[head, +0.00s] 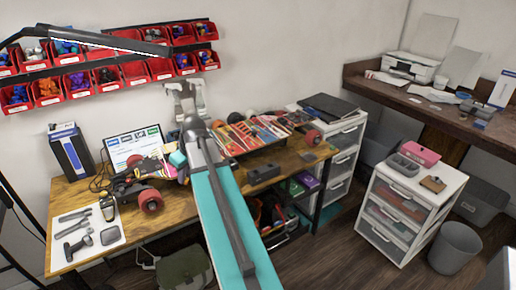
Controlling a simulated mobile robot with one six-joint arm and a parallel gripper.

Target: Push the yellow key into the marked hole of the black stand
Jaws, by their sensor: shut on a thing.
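My gripper (184,92) shows as a grey forked end beyond the tip of my arm, in front of the wall below the red bins. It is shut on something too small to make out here. I cannot make out the yellow key anywhere in the head view. A dark block (263,174) sits near the front edge of the wooden workbench (185,222), right of my arm. I cannot tell whether it is the black stand, and no marked hole can be made out. My arm hides the middle of the bench.
Red bins (77,82) hang on the wall. A skateboard with red wheels (149,200) lies on the bench, left of my arm. A white sheet with tools (86,240) is at the front left. A drawer cabinet (400,213) and a grey bin (455,250) stand at right.

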